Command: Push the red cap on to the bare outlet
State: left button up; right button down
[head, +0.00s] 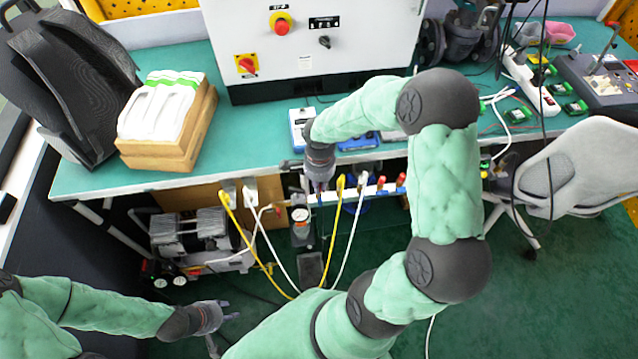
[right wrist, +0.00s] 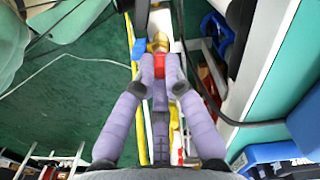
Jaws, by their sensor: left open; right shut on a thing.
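My right gripper (head: 320,187) is at the front edge of the bench, over a pale manifold bar (head: 368,190). In the right wrist view its two purple fingers are shut on the red cap (right wrist: 159,64). A brass outlet (right wrist: 158,42) shows just beyond the cap and in line with it. I cannot tell whether the cap touches the outlet or sits on it. In the head view the gripper hides this cap and outlet. My left gripper (head: 222,318) is open and empty at the lower left, well away from the bar.
Other red caps (head: 401,179) stand on the bar to the right. Yellow hoses (head: 331,240) and white hoses hang below the bench edge. A compressor (head: 200,235) stands on the floor to the left. A white control cabinet (head: 310,50) stands on the green bench.

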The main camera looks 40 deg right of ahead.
jog(key=shift+f, duration=0.25)
jog(key=c, duration=1.2)
grip_release()
jog(key=shift+r, duration=0.1)
notch_tip(320, 180, up, 12)
jog(key=shift+d+f, duration=0.1)
